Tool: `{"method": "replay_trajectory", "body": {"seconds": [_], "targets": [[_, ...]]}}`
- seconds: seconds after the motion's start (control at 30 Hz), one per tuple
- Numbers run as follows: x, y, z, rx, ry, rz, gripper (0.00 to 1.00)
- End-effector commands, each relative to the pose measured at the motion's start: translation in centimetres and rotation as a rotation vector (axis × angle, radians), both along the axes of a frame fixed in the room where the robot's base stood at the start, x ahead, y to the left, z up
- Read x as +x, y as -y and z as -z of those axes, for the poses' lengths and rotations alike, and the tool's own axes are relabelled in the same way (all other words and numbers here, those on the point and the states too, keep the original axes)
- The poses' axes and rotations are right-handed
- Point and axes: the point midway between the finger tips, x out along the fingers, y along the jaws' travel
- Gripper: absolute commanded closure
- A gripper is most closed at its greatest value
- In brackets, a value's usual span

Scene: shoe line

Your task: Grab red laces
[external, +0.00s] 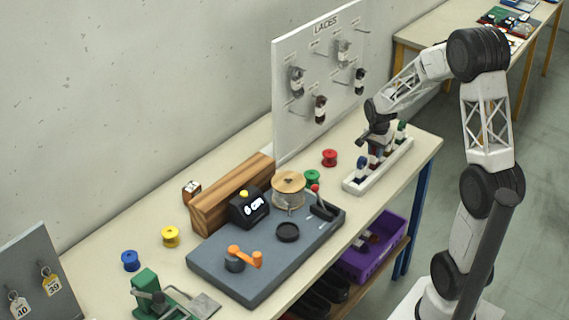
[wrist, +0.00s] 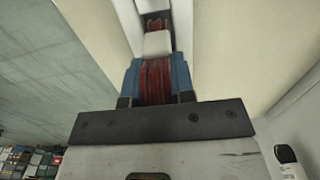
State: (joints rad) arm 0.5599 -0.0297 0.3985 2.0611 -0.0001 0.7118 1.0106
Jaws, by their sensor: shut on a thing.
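The red laces (wrist: 155,82) are a wound red bundle between the blue-grey fingers of my gripper (wrist: 157,72) in the wrist view. My gripper is shut on them. In the external view my gripper (external: 377,148) is over the white rack (external: 352,186) at the right end of the bench, and it partly hides the laces there. Blue laces (external: 361,168) stand at the rack's near end and green laces (external: 401,130) at its far end. I cannot tell whether the red laces still touch the rack. Another dark red bundle (wrist: 157,25) shows farther along in the wrist view.
A white LACES board (external: 310,75) with several hanging bundles stands behind the rack. A red spool (external: 329,157) and a green spool (external: 312,178) sit left of the rack. A grey winding station (external: 225,270) fills the bench middle. A purple crate (external: 370,262) is below.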

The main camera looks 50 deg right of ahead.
Motion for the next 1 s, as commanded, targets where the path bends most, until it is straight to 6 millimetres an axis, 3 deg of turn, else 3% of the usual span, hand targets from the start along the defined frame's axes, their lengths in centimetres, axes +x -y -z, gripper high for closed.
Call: {"method": "replay_trajectory", "body": {"seconds": [0.37,1.0], "targets": [[0.1,0.0,-3.4,-0.002,0.003,0.0,0.99],[-7.7,-4.6,-4.3,-0.001,0.001,0.0,0.99]]}}
